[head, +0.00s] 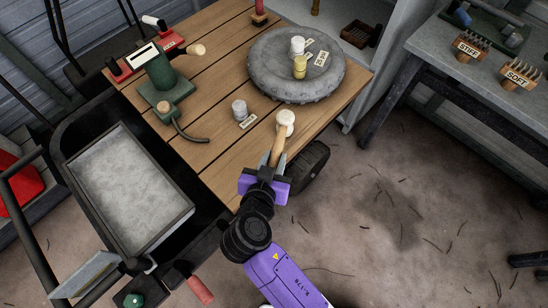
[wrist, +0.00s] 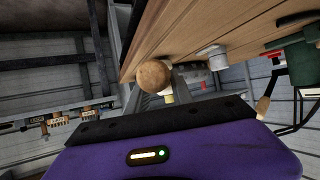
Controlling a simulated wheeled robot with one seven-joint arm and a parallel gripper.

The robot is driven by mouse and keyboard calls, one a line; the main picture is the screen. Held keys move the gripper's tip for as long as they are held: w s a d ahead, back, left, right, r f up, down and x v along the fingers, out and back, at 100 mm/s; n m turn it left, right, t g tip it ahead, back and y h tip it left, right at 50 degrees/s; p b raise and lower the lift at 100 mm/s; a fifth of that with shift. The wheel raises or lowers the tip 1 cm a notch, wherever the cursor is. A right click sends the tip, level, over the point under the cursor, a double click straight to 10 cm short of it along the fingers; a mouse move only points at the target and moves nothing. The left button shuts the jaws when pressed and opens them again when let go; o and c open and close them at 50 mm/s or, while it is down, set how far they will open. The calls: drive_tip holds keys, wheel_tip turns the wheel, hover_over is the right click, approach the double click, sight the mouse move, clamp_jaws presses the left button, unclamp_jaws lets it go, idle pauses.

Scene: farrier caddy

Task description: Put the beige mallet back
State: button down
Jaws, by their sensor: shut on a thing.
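The beige mallet (head: 286,121) has a pale rounded head and a wooden handle. My gripper (head: 274,162) is shut on its handle, with the head pointing away from me, over the front right edge of the wooden table (head: 222,150). I cannot tell there how far the mallet is above the table.
A green stand (head: 160,80) and a red holder (head: 122,70) are at left. A black cart (head: 75,190) adjoins the table.

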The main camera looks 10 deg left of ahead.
drive_tip(key=shift+f+b, duration=0.5)
drive_tip(key=shift+b, duration=0.05)
idle(0.4)
drive_tip(key=c, duration=1.2)
unclamp_jaws()
drive_tip(key=shift+o, duration=0.8)
drive_tip(key=v, duration=0.7)
drive_tip(key=shift+s, duration=0.4)
drive_tip(key=shift+s+r, duration=0.1)
drive_tip(key=shift+r, duration=0.1)
